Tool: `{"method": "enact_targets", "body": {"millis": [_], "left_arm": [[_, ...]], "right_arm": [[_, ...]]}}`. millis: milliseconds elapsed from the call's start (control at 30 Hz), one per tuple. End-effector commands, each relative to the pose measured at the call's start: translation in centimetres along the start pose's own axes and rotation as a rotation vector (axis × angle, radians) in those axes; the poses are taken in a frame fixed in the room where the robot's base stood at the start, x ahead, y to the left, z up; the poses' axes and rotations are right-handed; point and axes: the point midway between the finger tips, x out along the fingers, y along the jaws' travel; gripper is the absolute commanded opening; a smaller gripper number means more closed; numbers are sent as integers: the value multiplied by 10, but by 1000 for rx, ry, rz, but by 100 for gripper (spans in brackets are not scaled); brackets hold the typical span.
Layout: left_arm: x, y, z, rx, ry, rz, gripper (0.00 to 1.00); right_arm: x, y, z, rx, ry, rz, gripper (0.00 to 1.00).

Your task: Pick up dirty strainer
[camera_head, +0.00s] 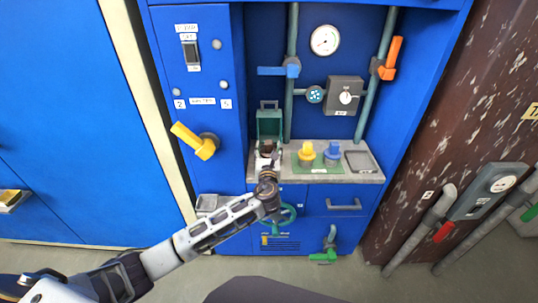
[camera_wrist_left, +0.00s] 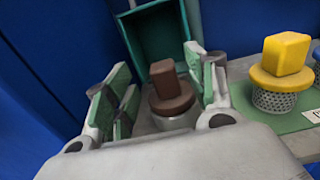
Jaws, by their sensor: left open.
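The dirty strainer (camera_wrist_left: 172,92), with a brown square knob on a brown round cap above a pale body, stands upright in front of an open green box (camera_wrist_left: 155,38) in the left wrist view. My left gripper (camera_wrist_left: 160,78) is open, with one green-padded finger on each side of the strainer. I cannot tell whether either finger touches it. In the head view my left gripper (camera_head: 266,160) is over the left part of the grey counter and hides most of the strainer. My right gripper is not in view.
A yellow-topped strainer (camera_head: 306,153) and a blue-topped one (camera_head: 332,152) stand on a green mat (camera_head: 323,168) to the right. A grey tray (camera_head: 361,162) is at the counter's right end. The green box (camera_head: 270,124) and vertical pipes (camera_head: 291,60) are behind.

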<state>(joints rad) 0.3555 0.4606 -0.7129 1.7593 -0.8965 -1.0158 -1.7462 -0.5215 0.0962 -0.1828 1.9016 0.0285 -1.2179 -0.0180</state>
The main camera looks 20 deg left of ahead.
Motion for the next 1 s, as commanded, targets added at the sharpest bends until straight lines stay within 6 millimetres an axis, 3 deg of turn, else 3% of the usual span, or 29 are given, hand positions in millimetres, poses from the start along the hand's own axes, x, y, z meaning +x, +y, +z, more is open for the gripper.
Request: {"method": "enact_targets", "body": {"millis": [600, 1000], "left_arm": [[47, -2, -7, -1, 0, 0, 55], [50, -2, -6, 0, 1, 0, 55]], "right_arm": [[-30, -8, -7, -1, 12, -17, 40], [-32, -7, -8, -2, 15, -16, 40]]}}
